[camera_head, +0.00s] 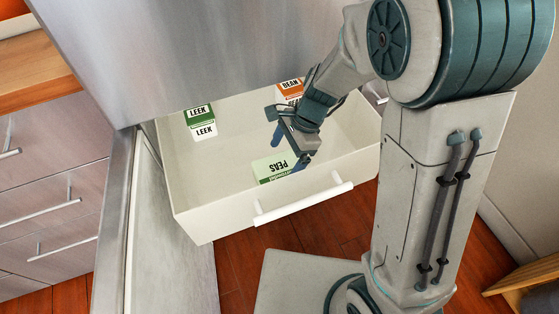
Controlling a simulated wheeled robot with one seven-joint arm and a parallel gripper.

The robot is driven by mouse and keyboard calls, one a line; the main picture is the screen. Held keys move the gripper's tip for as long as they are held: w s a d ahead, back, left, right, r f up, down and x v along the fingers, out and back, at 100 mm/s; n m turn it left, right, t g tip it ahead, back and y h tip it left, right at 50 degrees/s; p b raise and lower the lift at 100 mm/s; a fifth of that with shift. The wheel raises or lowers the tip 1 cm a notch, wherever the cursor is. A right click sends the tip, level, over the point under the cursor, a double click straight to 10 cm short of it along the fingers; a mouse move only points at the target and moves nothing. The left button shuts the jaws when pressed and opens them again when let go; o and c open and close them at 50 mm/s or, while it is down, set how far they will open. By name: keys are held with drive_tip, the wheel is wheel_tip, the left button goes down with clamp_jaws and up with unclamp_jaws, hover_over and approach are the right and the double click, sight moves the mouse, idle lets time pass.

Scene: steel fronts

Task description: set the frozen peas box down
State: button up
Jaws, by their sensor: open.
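The frozen peas box (268,165), pale green with a darker green label band, is in the open white drawer (225,215), close to its front wall. The drawer's front wall hides the lower part of the box. My gripper (288,148) is over the drawer, just above and to the right of the peas box. Its jaws are open with blue fingertips, and nothing shows held in them. I cannot tell whether a finger touches the box.
A green and white leek box (201,122) stands at the drawer's back left. An orange and white bean box (290,89) is at the back, partly behind my arm. The drawer's white handle (303,203) faces the wooden floor. Steel front (200,50) rises behind.

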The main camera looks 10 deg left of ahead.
drive_tip(key=p+v, duration=0.1)
drive_tip(key=v, duration=0.5)
drive_tip(key=shift+w+r+p, duration=0.1)
drive_tip(key=shift+r+p, duration=0.1)
drive_tip(key=shift+p, duration=0.15)
